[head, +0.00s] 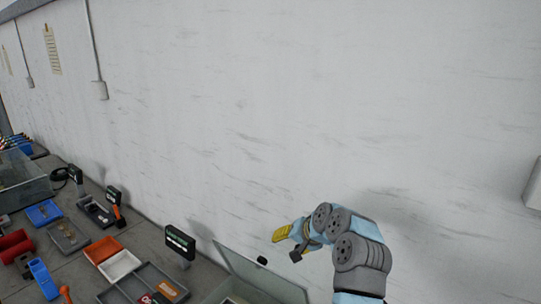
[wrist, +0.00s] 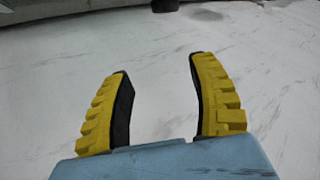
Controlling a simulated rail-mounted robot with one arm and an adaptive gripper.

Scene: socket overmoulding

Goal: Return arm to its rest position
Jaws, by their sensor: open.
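My gripper (head: 290,243) is at the end of my raised arm at the lower right of the head view, in front of the white wall and above the bench's right end. In the wrist view my gripper (wrist: 158,88) shows two yellow ribbed fingers with dark inner pads, spread apart. My arm bends upward from the lower edge of the head view and then toward the left.
A bench (head: 145,238) runs along the wall at left, with blue trays (head: 43,212), an orange-and-white bin (head: 120,266), a grey bin (head: 143,286) and small display units (head: 180,242). A clear-lidded box (head: 262,276) stands open below my gripper. The wall area above is clear.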

